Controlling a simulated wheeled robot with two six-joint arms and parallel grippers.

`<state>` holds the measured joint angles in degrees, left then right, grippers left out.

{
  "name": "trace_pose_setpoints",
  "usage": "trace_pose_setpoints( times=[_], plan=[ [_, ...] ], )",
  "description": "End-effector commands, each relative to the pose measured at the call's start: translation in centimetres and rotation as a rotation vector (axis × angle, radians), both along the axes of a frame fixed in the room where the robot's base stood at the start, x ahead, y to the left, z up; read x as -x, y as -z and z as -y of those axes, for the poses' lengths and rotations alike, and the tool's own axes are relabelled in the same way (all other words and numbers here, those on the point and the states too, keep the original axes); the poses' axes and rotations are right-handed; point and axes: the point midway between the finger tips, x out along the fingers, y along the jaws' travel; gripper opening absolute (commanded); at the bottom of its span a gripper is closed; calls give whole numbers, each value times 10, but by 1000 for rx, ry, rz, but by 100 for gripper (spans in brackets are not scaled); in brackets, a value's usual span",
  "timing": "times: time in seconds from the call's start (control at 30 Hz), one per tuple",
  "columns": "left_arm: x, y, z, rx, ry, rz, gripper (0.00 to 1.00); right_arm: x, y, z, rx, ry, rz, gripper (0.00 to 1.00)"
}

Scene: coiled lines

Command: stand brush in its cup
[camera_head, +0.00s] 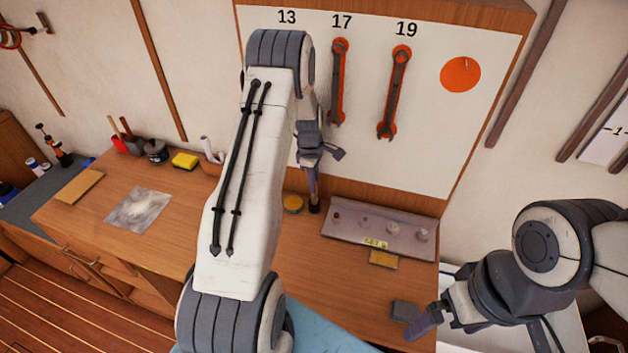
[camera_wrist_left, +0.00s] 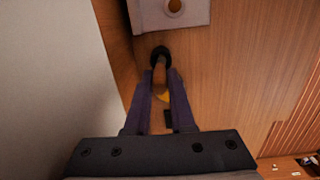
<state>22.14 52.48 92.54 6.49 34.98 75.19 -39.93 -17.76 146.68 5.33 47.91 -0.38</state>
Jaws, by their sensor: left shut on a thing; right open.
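My left gripper (camera_head: 313,178) points down over the bench near the wall board. It is shut on a slim brown thing with a dark round end, which looks like the brush (camera_head: 314,207); its dark end also shows in the left wrist view (camera_wrist_left: 160,53), just beyond the fingertips. I cannot tell whether this end touches the bench. A tan cup (camera_head: 212,158) with pale things in it stands at the back, partly hidden by my left arm; I cannot tell if it is the brush's cup. My right gripper (camera_head: 428,322) is open near the bench's right end.
A grey tray (camera_head: 345,220) with small round items lies right of the left gripper. A yellow disc (camera_head: 293,203) lies just left of it. A yellow sponge (camera_head: 185,160), dark jar (camera_head: 156,151) and red holder (camera_head: 132,145) stand at the back left. A dark block (camera_head: 404,311) lies near the right gripper.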

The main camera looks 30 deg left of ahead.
Motion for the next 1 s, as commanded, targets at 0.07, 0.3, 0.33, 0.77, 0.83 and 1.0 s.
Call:
trace_pose_setpoints(
  times=[0.07, 0.3, 0.33, 0.77, 0.83, 1.0],
  plan=[
    [0, 5, 0, 0, 0, 0, 0, 0, -7, 0, 0, -1, 0, 100],
    [0, 9, 0, -1, 0, 2, 0, 0, -6, 0, 0, -1, 0, 100],
    [0, 9, 0, -1, 0, 2, 0, 0, -6, 0, 0, -1, 0, 100],
    [0, 8, 0, -1, 0, 2, 52, 0, -6, 0, 0, -1, 0, 100],
    [0, 7, 0, -2, 0, 3, 52, 0, -4, 0, 0, -1, 0, 100],
    [0, -12, -2, -4, 0, 7, 52, 0, 8, 0, 0, 1, 0, 100]
  ],
)
